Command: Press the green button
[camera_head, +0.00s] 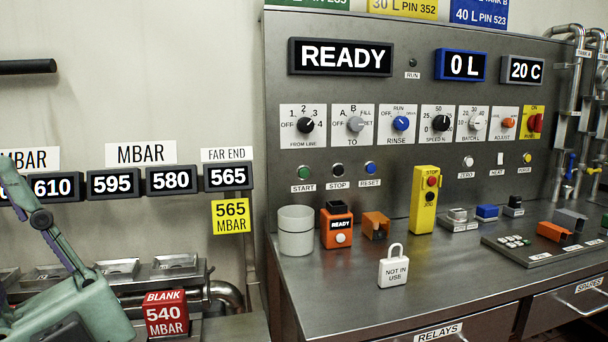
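The green button (304,171) is a small round push button on the upright grey panel, above a START label. It is the leftmost in a row with a black STOP button (337,169) and a blue RESET button (370,168). Nothing covers it. A pale green jointed part at the lower left edge looks like my gripper (40,225), cut off by the frame. It is well left of the green button and apart from the panel. Its fingertips are not clearly shown, so I cannot tell whether it is open or shut.
Rotary knobs (306,125) sit above the buttons. Pressure displays (171,180) line the left wall.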

